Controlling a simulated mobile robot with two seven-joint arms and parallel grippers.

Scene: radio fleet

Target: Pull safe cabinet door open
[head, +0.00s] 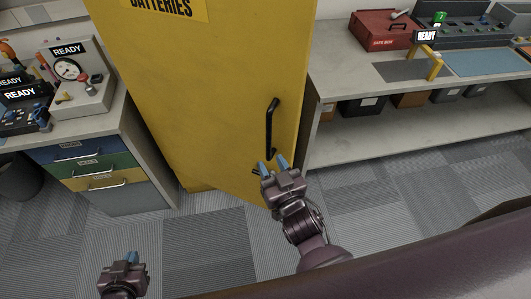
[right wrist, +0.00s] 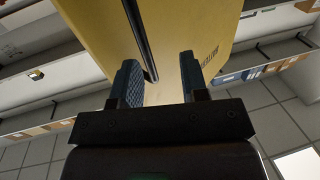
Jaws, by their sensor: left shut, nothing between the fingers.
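The yellow safe cabinet door (head: 215,95), marked BATTERIES at its top, stands upright between the two counters in the head view. Its black vertical bar handle (head: 270,122) is near the door's right edge. My right gripper (head: 273,165) is at the handle's lower end, fingers apart. In the right wrist view the handle (right wrist: 140,40) runs down toward the gap between the open blue fingers (right wrist: 158,82), with no finger clearly pressed on it. I cannot tell whether the door is ajar. My left gripper (head: 131,258) is shut and empty, low at the left, far from the door.
A left counter (head: 110,115) with coloured drawers (head: 95,165) stands beside the cabinet. A right workbench (head: 350,75) carries a red box (head: 384,30), with bins on the shelf beneath. The grey carpet (head: 210,245) before the cabinet is clear.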

